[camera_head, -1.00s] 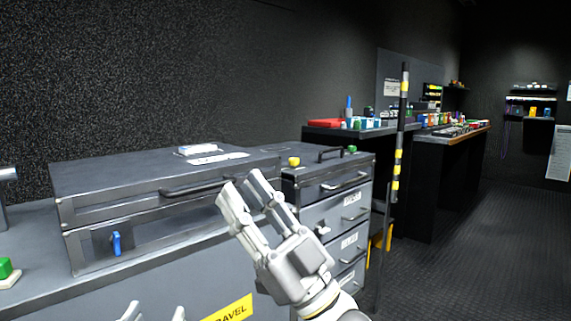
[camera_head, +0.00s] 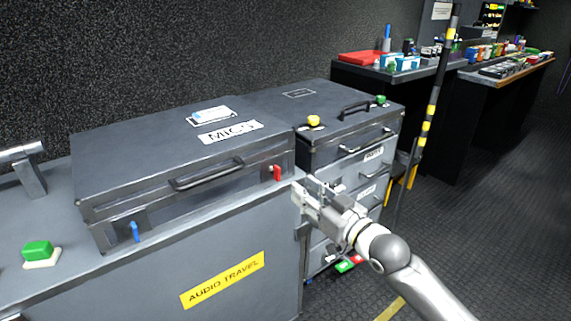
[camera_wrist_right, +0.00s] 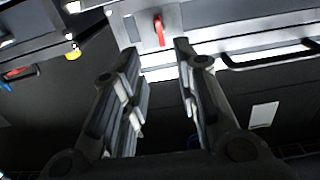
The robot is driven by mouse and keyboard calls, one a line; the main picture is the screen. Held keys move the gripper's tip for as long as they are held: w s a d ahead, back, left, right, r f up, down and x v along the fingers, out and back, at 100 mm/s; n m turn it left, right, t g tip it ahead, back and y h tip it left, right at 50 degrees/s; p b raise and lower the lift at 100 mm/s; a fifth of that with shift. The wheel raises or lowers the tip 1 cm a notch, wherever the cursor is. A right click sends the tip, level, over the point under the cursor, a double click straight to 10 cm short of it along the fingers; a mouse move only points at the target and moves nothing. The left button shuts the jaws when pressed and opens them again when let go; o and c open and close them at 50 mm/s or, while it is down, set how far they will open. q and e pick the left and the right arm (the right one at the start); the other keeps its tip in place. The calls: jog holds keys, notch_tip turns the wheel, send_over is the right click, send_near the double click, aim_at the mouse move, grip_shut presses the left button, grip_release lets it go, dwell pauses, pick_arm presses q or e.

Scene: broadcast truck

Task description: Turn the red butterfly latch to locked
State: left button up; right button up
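The red butterfly latch (camera_head: 277,173) is on the front right of the dark MICS case (camera_head: 130,180). It stands roughly upright. In the right wrist view the red latch (camera_wrist_right: 159,30) appears beyond and between my fingertips. My right gripper (camera_head: 303,192) is just right of and below the latch in the head view, apart from it. Its fingers are spread with nothing between them in the wrist view (camera_wrist_right: 155,52). A blue latch (camera_head: 135,231) is on the case's front left.
The case's handle (camera_head: 207,175) sits between the latches. A drawer cabinet (camera_head: 350,135) with yellow and green knobs stands close on the right. A striped pole (camera_head: 429,110) stands behind my right arm. A green button (camera_head: 38,251) sits at left on the counter.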

aim_at(280, 172)
jog(key=b+x, duration=0.1)
jog(key=x, duration=0.7)
jog(key=shift+a, duration=0.15)
pick_arm(q)
jog(key=shift+w+v, duration=0.2)
jog(key=shift+v, duration=1.25)
jog(key=shift+w+v, duration=0.2)
jog(key=shift+v, duration=1.3)
pick_arm(e)
jog(key=shift+x, duration=1)
pick_arm(q)
jog(key=shift+a+r, duration=0.1)
pick_arm(e)
jog(key=shift+c, duration=0.2)
jog(key=shift+r, duration=0.15)
grip_shut()
